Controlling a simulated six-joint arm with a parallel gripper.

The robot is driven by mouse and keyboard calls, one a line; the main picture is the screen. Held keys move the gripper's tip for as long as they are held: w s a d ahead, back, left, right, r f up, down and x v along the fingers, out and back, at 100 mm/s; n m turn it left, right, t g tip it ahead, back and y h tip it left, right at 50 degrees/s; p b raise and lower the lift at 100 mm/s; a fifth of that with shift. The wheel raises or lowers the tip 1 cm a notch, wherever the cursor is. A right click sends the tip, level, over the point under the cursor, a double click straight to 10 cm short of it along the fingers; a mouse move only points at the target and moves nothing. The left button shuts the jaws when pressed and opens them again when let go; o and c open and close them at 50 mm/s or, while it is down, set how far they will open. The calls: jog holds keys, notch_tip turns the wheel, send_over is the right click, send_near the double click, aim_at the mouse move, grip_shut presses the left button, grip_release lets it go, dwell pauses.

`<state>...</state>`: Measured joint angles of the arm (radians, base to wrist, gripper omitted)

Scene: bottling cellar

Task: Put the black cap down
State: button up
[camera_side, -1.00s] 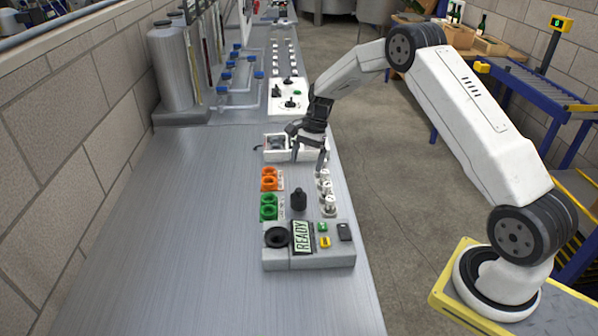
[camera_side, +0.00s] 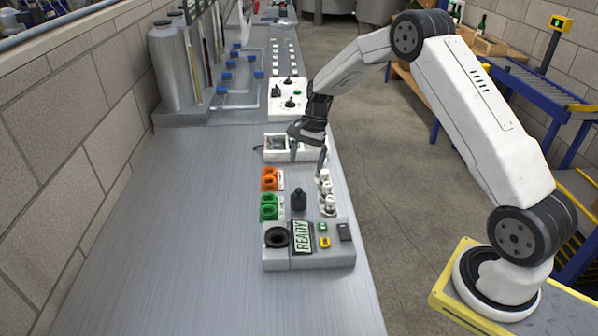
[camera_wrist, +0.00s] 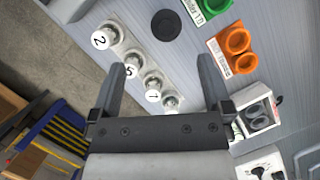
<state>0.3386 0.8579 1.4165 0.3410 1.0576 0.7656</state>
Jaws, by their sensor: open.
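The black cap (camera_side: 298,200) stands on the bench between the coloured sockets and the row of white-topped pieces. In the wrist view it is a dark round shape (camera_wrist: 166,25) near the top, beyond my fingertips. My gripper (camera_side: 307,163) is open and empty. It hangs above the bench, farther from the side camera than the cap and apart from it.
Numbered white pieces (camera_side: 327,190) stand right of the cap. Orange sockets (camera_side: 268,179) and green sockets (camera_side: 268,207) lie left. A grey console (camera_side: 309,260) reading READY is in front. A white box (camera_side: 275,153) sits beyond the sockets. The bench's left side is clear.

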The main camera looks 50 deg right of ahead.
jog(key=s+a+r+n+t+h, duration=0.1)
jog(key=s+a+n, duration=0.3)
jog(key=s, duration=0.3)
jog(key=s+a+r+n+t+h, duration=0.1)
jog(key=s+a+r+n, duration=0.1)
jog(key=s+a+n, duration=0.2)
jog(key=s+a+r+n+t+h, duration=0.1)
jog(key=s+a+r+n, duration=0.1)
jog(key=s+a+n, duration=0.2)
jog(key=s+n, duration=0.3)
jog(key=s, duration=0.3)
jog(key=shift+s+r+h, duration=0.25)
jog(key=shift+s+h, duration=0.15)
